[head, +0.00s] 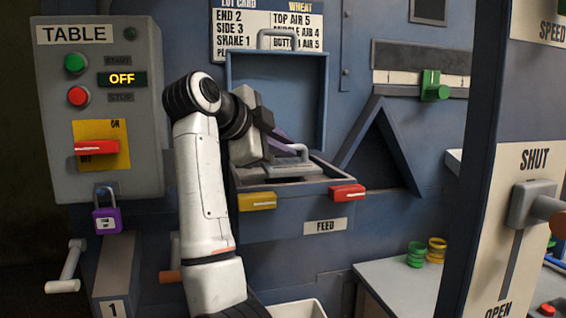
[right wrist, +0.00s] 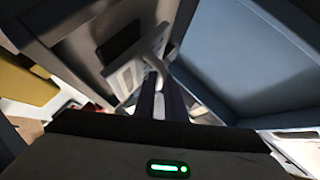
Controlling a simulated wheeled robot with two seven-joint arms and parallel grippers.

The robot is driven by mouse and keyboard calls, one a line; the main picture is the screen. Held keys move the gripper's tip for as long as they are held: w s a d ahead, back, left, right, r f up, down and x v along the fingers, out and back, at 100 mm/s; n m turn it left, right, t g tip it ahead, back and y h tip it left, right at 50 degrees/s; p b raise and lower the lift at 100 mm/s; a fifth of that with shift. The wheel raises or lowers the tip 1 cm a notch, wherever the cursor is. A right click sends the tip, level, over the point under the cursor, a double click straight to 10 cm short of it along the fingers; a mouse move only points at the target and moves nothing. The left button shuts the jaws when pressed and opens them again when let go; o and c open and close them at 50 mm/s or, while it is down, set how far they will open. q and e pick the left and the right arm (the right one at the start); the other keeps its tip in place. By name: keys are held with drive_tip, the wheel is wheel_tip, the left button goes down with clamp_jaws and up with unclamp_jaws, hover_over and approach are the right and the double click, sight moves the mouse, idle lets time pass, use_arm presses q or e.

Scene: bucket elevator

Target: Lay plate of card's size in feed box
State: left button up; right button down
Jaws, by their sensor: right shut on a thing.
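The feed box (head: 283,224) stands open at the centre, its hinged lid (head: 290,85) raised behind it. A grey plate (head: 290,171) with a raised handle (head: 300,151) is at the box's mouth; I cannot tell whether it rests flat. My right gripper (head: 284,144) reaches in from the left, shut on the handle. The plate also shows in the right wrist view (right wrist: 124,78), ahead of the purple fingers (right wrist: 160,102). The lot card (head: 268,28) reads WHEAT; its bottom line, starting "PL", is hidden behind the lid. My left gripper is out of view.
A yellow tab (head: 257,201) and a red tab (head: 347,193) stick out at the box front. A TABLE switch panel (head: 55,130) is at left, with a purple padlock (head: 107,212) below. A SHUT/OPEN lever (head: 525,205) stands at right. Green rings (head: 415,254) lie on a white table.

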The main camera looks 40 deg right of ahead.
sight(290, 163)
drive_tip(key=shift+f, duration=1.45)
drive_tip(key=c, duration=1.8)
unclamp_jaws()
drive_tip(key=shift+f, duration=0.1)
drive_tip(key=v, duration=0.7)
drive_tip(key=shift+a+r, duration=0.25)
